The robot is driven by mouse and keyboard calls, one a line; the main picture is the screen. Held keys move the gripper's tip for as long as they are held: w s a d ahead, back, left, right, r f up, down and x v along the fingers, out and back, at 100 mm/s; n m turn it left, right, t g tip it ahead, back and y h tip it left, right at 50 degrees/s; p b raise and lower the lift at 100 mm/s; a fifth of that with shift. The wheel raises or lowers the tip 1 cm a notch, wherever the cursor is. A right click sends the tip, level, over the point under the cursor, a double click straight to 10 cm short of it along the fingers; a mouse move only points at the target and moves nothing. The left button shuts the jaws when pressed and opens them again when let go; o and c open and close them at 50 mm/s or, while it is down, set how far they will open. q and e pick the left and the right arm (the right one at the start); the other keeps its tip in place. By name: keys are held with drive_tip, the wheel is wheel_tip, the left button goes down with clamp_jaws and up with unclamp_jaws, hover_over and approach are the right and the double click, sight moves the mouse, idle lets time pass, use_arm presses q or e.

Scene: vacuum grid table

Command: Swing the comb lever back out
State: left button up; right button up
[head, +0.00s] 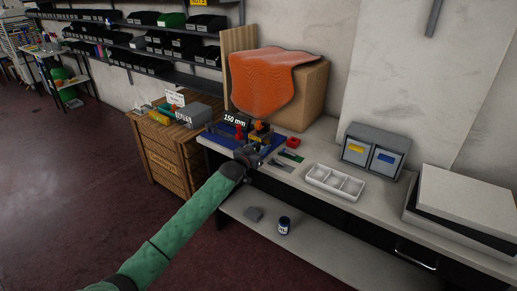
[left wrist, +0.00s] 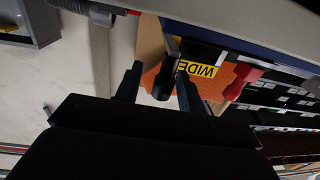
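A small bench device (head: 258,136) with dark, yellow and red parts stands on a blue mat (head: 218,138) at the table's left end. In the left wrist view, a black rounded lever handle (left wrist: 163,82) lies between the two fingers of my left gripper (left wrist: 158,84). Gaps show on both sides of it, so the gripper looks open around it. I cannot tell for sure that this handle is the comb lever. A red handle (left wrist: 242,80) is to the right of the fingers. In the head view my left gripper (head: 252,155) is at the device's front and hides part of it.
A "150 mm" sign (head: 235,119) and an orange-draped box (head: 308,95) stand behind.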

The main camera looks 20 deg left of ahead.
use_arm(q)
drive_tip(key=shift+a, duration=0.1)
drive_tip(key=shift+s+a+f, duration=0.15)
drive_tip(key=shift+s, duration=0.35)
drive_tip(key=v, duration=0.6)
drive_tip(key=shift+s+b, duration=0.35)
drive_tip(key=shift+b, duration=0.05)
use_arm(e)
drive_tip(key=shift+w+a+f, duration=0.1)
drive_tip(key=shift+a+f, duration=0.05)
drive_tip(key=shift+f, duration=1.75)
drive_tip(key=shift+w+r, duration=0.15)
drive_tip(key=shift+r, duration=0.1)
